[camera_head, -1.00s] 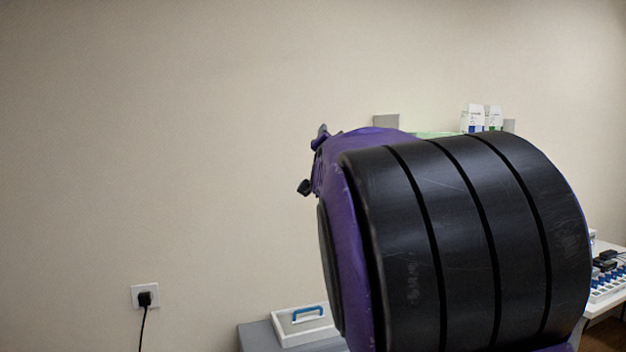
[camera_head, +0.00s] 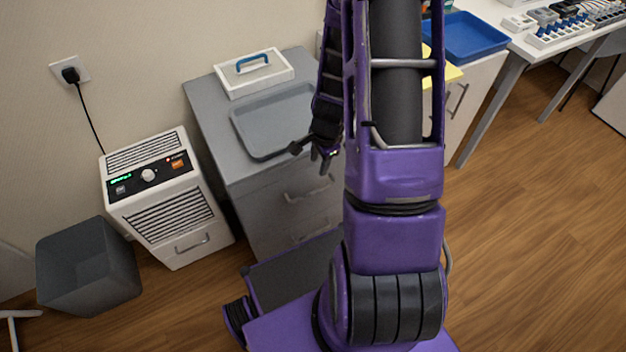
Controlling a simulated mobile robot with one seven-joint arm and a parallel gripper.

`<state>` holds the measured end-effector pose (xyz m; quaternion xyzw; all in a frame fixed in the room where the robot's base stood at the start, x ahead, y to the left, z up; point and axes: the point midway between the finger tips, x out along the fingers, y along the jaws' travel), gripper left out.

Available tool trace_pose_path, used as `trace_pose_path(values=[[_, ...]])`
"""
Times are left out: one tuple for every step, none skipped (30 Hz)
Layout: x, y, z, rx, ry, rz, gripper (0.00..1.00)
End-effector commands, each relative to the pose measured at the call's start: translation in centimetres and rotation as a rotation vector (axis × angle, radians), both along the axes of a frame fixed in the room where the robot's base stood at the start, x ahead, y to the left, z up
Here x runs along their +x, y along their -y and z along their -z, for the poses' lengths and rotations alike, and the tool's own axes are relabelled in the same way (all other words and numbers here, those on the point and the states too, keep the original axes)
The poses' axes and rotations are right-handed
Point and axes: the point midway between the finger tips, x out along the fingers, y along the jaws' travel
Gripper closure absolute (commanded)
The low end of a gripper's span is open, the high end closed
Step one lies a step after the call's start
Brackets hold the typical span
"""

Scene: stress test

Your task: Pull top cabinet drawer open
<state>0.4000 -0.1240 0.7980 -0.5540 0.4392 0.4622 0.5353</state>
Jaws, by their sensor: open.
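The grey cabinet (camera_head: 210,110) stands against the wall, left of my arm. Its top drawer (camera_head: 268,203) looks shut, its front flush with the cabinet, and it carries a bar handle (camera_head: 308,192). A lower handle (camera_head: 308,233) shows beneath it. My gripper (camera_head: 312,154) is open and empty. In the picture it lies just above the top handle, by the front edge of the cabinet top, apart from the handle. My arm hides the right side of the cabinet.
A grey tray (camera_head: 240,128) and a white box with a blue handle (camera_head: 254,74) lie on the cabinet. A white appliance (camera_head: 165,200) and a grey bin (camera_head: 88,268) stand to the left. A white table (camera_head: 513,42) is at right. Wooden floor is clear at right.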

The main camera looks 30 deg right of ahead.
Motion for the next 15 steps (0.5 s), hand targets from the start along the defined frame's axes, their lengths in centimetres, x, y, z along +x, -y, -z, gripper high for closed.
trace_pose_path(values=[[-0.1, -0.1, 0.4, 0.005, -0.004, 0.001, 0.55], [-0.1, -0.1, 0.7, 0.005, -0.005, 0.001, 0.55], [0.0, -0.1, 1.1, 0.005, -0.005, 0.001, 0.55], [0.1, -0.1, 1.5, 0.005, -0.005, 0.001, 0.55], [0.1, -0.1, 1.9, 0.005, -0.006, 0.001, 0.55], [0.2, -0.1, 2.6, 0.004, -0.005, 0.001, 0.55], [0.4, -0.1, 3.1, 0.004, -0.005, 0.002, 0.55], [0.4, -0.1, 3.7, 0.004, -0.005, 0.001, 0.55], [0.6, -0.1, 4.4, 0.004, -0.006, 0.000, 0.55], [0.7, -0.1, 5.0, 0.004, -0.005, 0.000, 0.55], [0.8, -0.1, 5.5, 0.004, -0.005, 0.000, 0.55], [1.0, -0.2, 6.3, 0.004, -0.004, -0.001, 0.55], [1.1, -0.2, 6.9, 0.004, -0.004, -0.001, 0.55], [1.3, -0.1, 7.4, 0.003, -0.003, -0.001, 0.55], [1.4, -0.1, 8.2, 0.003, -0.004, -0.001, 0.55]])
